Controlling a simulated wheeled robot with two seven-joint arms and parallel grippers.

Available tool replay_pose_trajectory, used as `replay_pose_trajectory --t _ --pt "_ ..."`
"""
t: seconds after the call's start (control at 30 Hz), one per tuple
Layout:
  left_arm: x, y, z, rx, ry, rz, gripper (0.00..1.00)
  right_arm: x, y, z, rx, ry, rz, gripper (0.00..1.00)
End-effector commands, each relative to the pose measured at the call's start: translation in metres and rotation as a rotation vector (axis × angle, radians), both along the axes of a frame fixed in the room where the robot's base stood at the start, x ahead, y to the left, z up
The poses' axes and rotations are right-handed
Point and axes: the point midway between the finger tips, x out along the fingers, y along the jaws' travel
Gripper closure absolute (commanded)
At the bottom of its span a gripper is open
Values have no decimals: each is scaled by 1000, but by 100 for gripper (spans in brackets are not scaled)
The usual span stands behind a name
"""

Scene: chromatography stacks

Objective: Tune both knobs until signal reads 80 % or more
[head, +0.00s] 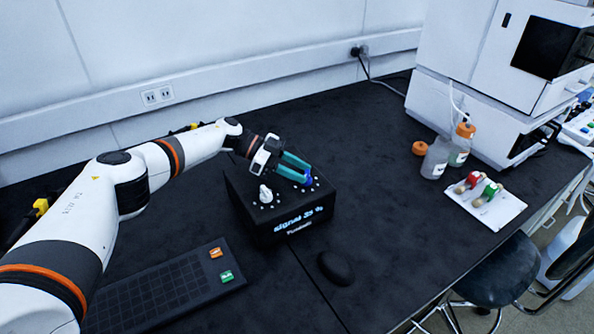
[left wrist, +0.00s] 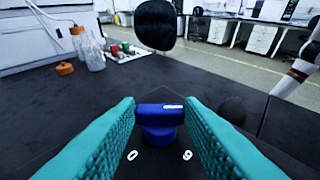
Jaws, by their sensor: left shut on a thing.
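A black box (head: 262,231) stands on the dark bench, with two knobs on top. Its lit front display (head: 298,220) reads "signal" and a percentage in the thirties; the last digit is hard to read. A white knob (head: 265,194) is on the left, with white marks around it. A blue knob (head: 307,179) is on the right. My left gripper (head: 300,174) is shut on the blue knob, its teal fingers on either side. The left wrist view shows the blue knob (left wrist: 160,118), with a white line on top, between the fingertips. My right gripper is not in view.
A black mouse (head: 335,268) lies in front of the box, and a dark keyboard-like panel (head: 160,293) at front left. Bottles (head: 437,158) and a white tray (head: 500,211) with red and green items stand at right, near a large white instrument (head: 478,115).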

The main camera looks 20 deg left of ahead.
Motion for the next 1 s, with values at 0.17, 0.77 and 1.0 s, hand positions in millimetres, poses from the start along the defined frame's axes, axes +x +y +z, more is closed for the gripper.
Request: replay_pose_trajectory --t 0.17,0.77,1.0 --pt "0 0 0 -1 1 1 49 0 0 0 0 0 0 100" --pt "1 36 13 -1 -2 6 44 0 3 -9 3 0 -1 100" --pt "1 82 32 -1 -3 5 44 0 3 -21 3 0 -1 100"
